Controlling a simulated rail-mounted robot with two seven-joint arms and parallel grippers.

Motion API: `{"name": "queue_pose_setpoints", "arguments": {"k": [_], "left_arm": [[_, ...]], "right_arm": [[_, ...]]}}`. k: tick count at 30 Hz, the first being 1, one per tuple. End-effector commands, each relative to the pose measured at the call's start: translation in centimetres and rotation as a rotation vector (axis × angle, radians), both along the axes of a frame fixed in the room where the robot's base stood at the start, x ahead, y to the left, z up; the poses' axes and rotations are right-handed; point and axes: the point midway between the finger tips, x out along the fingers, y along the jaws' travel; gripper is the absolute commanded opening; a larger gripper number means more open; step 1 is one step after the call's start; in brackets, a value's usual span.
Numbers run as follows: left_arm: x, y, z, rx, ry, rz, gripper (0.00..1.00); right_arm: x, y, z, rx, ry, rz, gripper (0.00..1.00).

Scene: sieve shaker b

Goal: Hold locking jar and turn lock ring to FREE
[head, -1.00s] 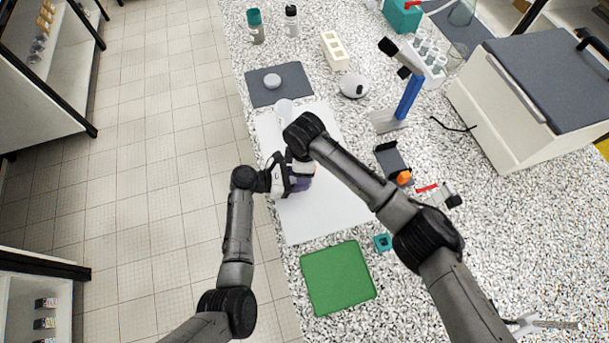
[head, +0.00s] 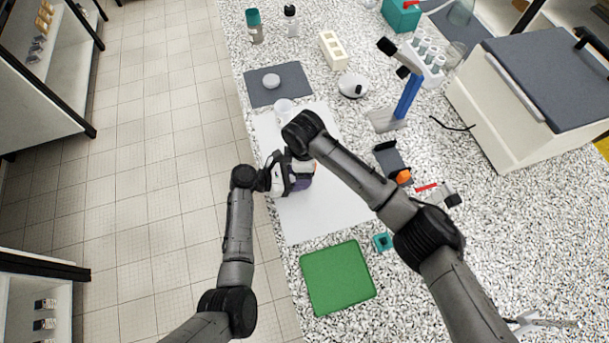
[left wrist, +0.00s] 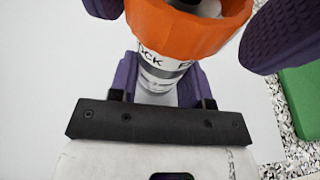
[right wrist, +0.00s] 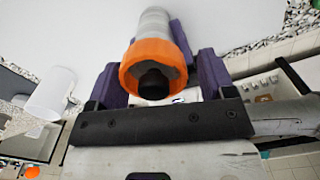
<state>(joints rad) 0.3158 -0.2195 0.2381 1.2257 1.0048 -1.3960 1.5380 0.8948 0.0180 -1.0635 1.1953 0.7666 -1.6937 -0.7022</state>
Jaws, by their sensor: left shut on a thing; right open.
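The locking jar (left wrist: 160,72) has a pale body with a printed band; the letters "CK" and "F" show in the left wrist view. Its orange lock ring (right wrist: 150,60) has a dark centre. My left gripper (left wrist: 158,82) is shut on the jar body below the ring. My right gripper (right wrist: 158,78) is open, with its purple fingers on either side of the ring; I cannot tell whether they touch it. In the head view the jar is mostly hidden by my grippers, above the white mat (head: 330,205).
A white cup (head: 283,110) stands close beyond the grippers; it also shows in the right wrist view (right wrist: 50,95). A green mat (head: 338,278) lies in front. A blue stand (head: 407,97) is right.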

Motion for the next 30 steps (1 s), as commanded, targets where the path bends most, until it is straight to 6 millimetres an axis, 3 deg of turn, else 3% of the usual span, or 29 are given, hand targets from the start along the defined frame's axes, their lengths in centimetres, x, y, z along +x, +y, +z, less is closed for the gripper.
{"name": "queue_pose_setpoints", "arguments": {"k": [1,18,30], "left_arm": [[-0.1,-0.5,0.1,-0.001,0.0,-0.008,0.21],[-0.2,-0.1,-0.2,0.002,0.005,-0.003,0.21],[-0.2,0.0,-0.3,0.001,0.005,-0.002,0.21]], "right_arm": [[-0.2,0.7,0.8,0.012,-0.002,0.012,0.76],[0.2,0.2,6.2,0.008,-0.007,0.002,0.76],[0.2,0.2,7.1,0.006,-0.007,0.0,0.76]]}}
